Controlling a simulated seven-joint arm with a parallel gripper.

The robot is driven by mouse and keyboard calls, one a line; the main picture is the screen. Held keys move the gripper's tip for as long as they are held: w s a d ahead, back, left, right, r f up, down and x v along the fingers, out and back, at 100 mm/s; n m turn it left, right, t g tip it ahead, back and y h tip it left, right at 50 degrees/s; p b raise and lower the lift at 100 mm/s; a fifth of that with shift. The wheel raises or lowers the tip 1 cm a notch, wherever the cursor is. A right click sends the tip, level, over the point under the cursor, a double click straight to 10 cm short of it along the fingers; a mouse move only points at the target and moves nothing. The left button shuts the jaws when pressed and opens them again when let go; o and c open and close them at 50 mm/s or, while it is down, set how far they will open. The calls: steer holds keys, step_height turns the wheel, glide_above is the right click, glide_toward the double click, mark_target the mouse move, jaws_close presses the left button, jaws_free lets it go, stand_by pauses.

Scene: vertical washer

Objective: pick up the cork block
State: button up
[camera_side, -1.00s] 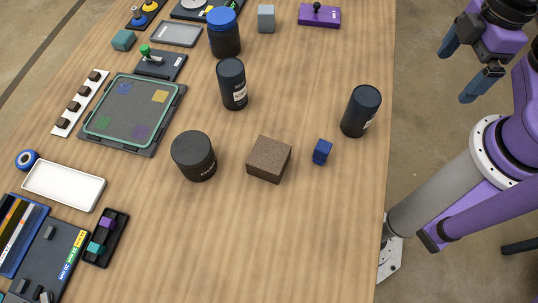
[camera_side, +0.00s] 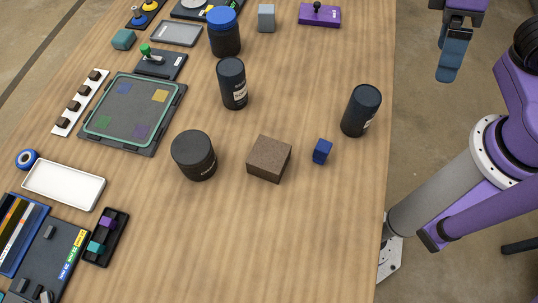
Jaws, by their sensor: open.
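The cork block (camera_side: 269,158) is a brown speckled cube on the wooden table, right of the middle. It stands between a black round canister (camera_side: 194,155) on its left and a small blue cube (camera_side: 322,151) on its right, touching neither. My gripper (camera_side: 450,62) is at the top right, off the table's right edge and far from the cork block. Its blue-grey fingers point down, overlap in this view, and hold nothing that I can see. The upper part of my gripper is cut off by the picture's top edge.
Dark bottles stand behind the block (camera_side: 232,84) and to its right (camera_side: 361,111). A blue-lidded jar (camera_side: 224,33) is farther back. A white tray (camera_side: 63,185) and a grey-green board (camera_side: 127,112) lie left. The table (camera_side: 290,240) in front of the block is clear.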

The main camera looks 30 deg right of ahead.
steer(key=w+a+m+g+y, duration=0.5)
steer(key=w+a+m+y, duration=0.5)
steer(key=w+a+m, duration=0.75)
glide_toward(270, 151)
steer(key=x, duration=0.6)
steer(key=shift+x, duration=2.9)
steer(key=shift+f, duration=0.1)
steer(key=c, duration=1)
